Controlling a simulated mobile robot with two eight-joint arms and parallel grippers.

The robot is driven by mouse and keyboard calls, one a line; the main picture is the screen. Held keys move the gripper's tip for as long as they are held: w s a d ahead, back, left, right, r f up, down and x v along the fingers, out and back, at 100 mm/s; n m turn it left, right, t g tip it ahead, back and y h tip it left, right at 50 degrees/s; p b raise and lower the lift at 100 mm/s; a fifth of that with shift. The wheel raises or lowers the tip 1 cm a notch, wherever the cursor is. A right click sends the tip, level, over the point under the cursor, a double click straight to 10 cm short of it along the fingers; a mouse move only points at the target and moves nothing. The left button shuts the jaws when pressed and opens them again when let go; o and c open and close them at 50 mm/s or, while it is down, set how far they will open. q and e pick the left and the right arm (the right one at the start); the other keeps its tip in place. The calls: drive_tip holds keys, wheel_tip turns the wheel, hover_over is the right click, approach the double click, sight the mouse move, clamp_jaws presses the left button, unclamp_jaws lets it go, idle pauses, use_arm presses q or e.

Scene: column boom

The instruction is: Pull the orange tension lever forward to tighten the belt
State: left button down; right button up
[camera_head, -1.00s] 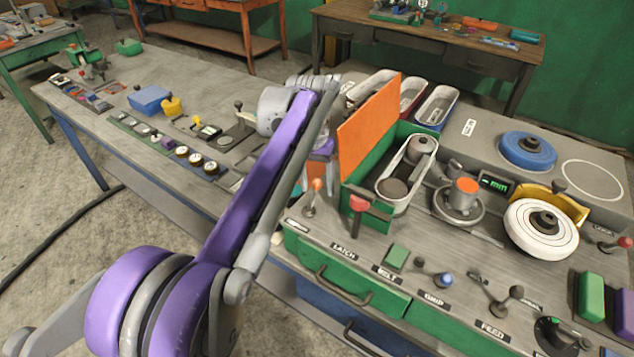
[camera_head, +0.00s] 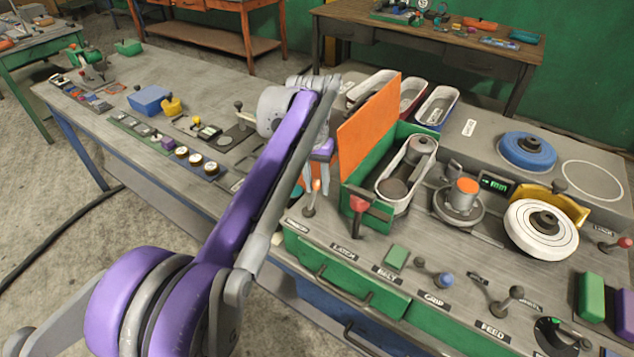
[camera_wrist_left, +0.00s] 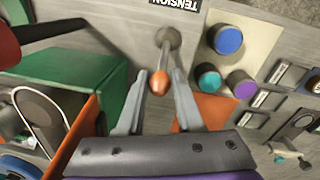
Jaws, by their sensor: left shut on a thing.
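The tension lever (camera_head: 310,207) stands at the left end of the machine's front panel, a short metal rod with an orange knob. In the left wrist view the orange knob (camera_wrist_left: 160,84) and its rod lie between the two grey fingers, below the label "TENSION". My left gripper (camera_head: 316,183) is at the top of this lever and is shut on it; my arm and purple wrist partly hide the jaws in the head view. The belt itself is not clear to me. My right gripper is in neither view.
An upright orange panel (camera_head: 368,122) on a green housing stands close right of the gripper. A red-knobbed latch lever (camera_head: 358,205) is just right of the tension lever. Coloured buttons (camera_wrist_left: 229,40) lie beside it in the wrist view. Several knobs and levers continue along the panel to the right.

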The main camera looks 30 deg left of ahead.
sight(313, 196)
use_arm(q)
drive_tip(key=shift+s+r, duration=0.1)
drive_tip(key=shift+s, duration=0.05)
idle(0.8)
drive_tip(key=s+t, duration=0.1)
drive_tip(key=t, duration=0.1)
drive_tip(key=shift+s+a+r+t, duration=0.1)
drive_tip(key=shift+s+r+t, duration=0.2)
drive_tip(key=shift+s+t, duration=0.1)
drive_tip(key=s+t, duration=0.1)
drive_tip(key=t+p, duration=0.1)
drive_tip(key=shift+s+a+r+t, duration=0.1)
drive_tip(key=shift+s+t, duration=0.2)
drive_tip(key=shift+s, duration=0.05)
drive_tip(key=s+t, duration=0.2)
drive_tip(key=t, duration=0.1)
drive_tip(key=shift+a+f+h+p, duration=0.1)
drive_tip(key=shift+f+h+p, duration=0.1)
drive_tip(key=shift+h+p, duration=0.15)
drive_tip(key=shift+s+f+m+t, duration=0.15)
drive_tip(key=shift+s+t, duration=0.25)
drive_tip(key=shift+t, duration=0.3)
drive_tip(key=shift+s+f+m+t, duration=0.15)
drive_tip(key=shift+s+t, duration=0.2)
drive_tip(key=shift+t, duration=0.35)
drive_tip(key=c, duration=0.6)
unclamp_jaws()
drive_tip(key=shift+o, duration=0.2)
